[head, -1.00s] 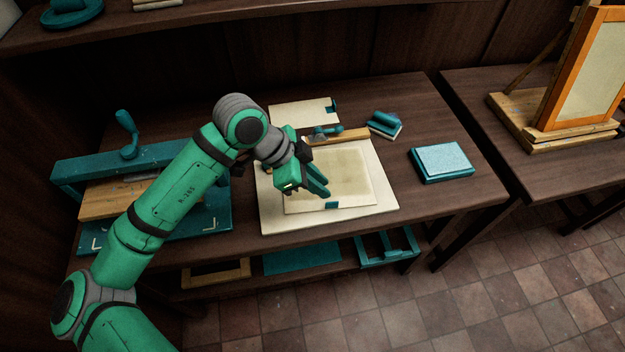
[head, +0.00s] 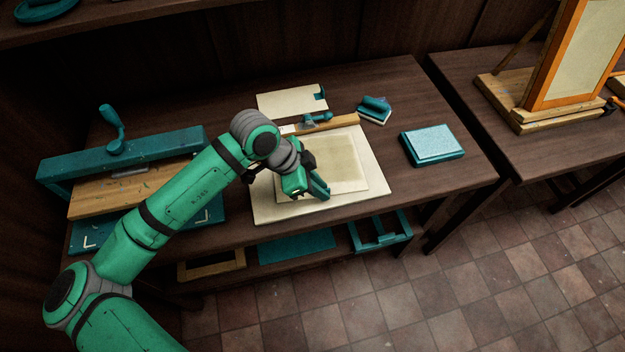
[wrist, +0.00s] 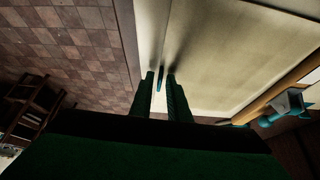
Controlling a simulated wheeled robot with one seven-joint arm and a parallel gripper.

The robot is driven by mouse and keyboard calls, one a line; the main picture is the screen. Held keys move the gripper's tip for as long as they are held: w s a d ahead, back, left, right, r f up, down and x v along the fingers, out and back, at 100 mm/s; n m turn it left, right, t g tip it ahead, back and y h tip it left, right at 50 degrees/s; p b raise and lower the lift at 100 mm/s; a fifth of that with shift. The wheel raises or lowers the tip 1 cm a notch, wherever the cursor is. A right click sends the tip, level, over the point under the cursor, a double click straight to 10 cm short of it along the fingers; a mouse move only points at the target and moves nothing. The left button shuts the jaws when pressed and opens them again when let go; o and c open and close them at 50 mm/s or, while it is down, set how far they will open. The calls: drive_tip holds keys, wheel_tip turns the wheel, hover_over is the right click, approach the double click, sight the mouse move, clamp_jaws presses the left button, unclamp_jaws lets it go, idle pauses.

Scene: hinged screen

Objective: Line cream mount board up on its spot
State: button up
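A cream board (head: 347,174) lies flat on a larger, paler cream board (head: 375,192) on the table. I cannot tell for certain which is the mount board; the smaller one fits best. My gripper (head: 322,190) points down over the smaller board's front part, and its arm hides the left side of both boards. In the wrist view, my two fingers (wrist: 161,77) stand a narrow gap apart, with a small teal tab (wrist: 161,80) seen between their tips. The smaller board (wrist: 235,55) fills the upper right there. I cannot tell whether the fingertips touch it.
A wooden strip with a teal handle (head: 316,121) lies behind the boards, with a pale sheet (head: 288,102) beyond. A teal-handled block (head: 376,109) and a teal pad (head: 433,145) stand to the right. A teal press (head: 125,155) stands left. Bare tabletop lies between boards and pad.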

drive_tip(key=shift+r, duration=0.1)
clamp_jaws()
drive_tip(key=shift+r, duration=0.75)
drive_tip(key=shift+r, duration=0.45)
drive_tip(key=shift+s+a+r, duration=0.1)
drive_tip(key=shift+r, duration=1.8)
